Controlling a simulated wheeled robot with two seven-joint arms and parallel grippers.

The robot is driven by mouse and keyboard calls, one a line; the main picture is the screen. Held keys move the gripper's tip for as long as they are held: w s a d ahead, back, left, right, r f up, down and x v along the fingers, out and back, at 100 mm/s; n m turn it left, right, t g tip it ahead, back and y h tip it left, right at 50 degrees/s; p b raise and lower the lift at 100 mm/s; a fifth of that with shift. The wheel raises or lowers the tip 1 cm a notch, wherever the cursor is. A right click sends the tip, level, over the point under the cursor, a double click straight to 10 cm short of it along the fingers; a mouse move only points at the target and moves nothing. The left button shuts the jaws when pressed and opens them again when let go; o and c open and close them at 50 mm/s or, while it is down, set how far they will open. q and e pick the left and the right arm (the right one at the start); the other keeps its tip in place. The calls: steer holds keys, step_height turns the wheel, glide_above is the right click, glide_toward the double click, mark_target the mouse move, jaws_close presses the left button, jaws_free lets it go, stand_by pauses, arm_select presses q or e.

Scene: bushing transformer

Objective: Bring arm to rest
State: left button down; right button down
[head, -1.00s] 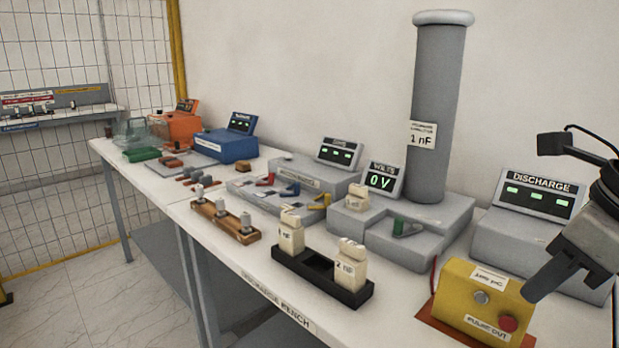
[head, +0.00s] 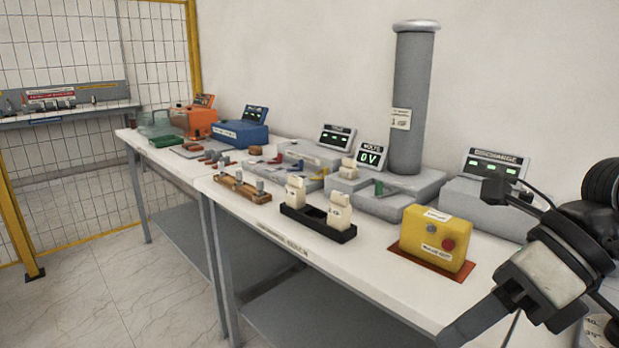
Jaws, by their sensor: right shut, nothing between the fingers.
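My right arm comes in from the right edge of the head view. Its gripper (head: 470,325) is low at the right, in front of the bench's near edge. The fingers look closed together, with nothing held. The yellow box (head: 432,243) with a red button stands on the bench behind and left of the gripper, apart from it. The white bench (head: 350,262) runs from the right to the far left. My left gripper is not in view.
A black tray (head: 330,232) with two white blocks, a wooden rack (head: 240,191), a tall grey cylinder (head: 412,110) on a grey base and a discharge display (head: 497,165) stand on the bench. Open floor (head: 125,285) lies at the left. A yellow-framed mesh fence is behind.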

steer(key=a+r+m+g+y, duration=0.1)
steer(key=a+r+m+y, duration=0.3)
steer(key=a+y, duration=0.65)
steer(key=w+d+f+m+t+h, duration=0.35)
steer(key=f+m+t, duration=0.25)
steer(key=m+t, duration=0.55)
steer(key=w+d+f+m+t+h, duration=0.3)
steer(key=w+f+m+t, duration=0.35)
steer(key=m, duration=0.75)
steer(key=s+f+m+g+h, duration=0.3)
steer(key=s+f+m, duration=0.3)
steer(key=f, duration=0.6)
steer(key=s+f+m+g+h, duration=0.4)
steer(key=s+f+m+h, duration=0.2)
steer(key=f, duration=0.7)
steer(key=shift+s+d+f, duration=0.15)
steer(key=shift+s+d, duration=0.25)
steer(key=shift+s, duration=0.1)
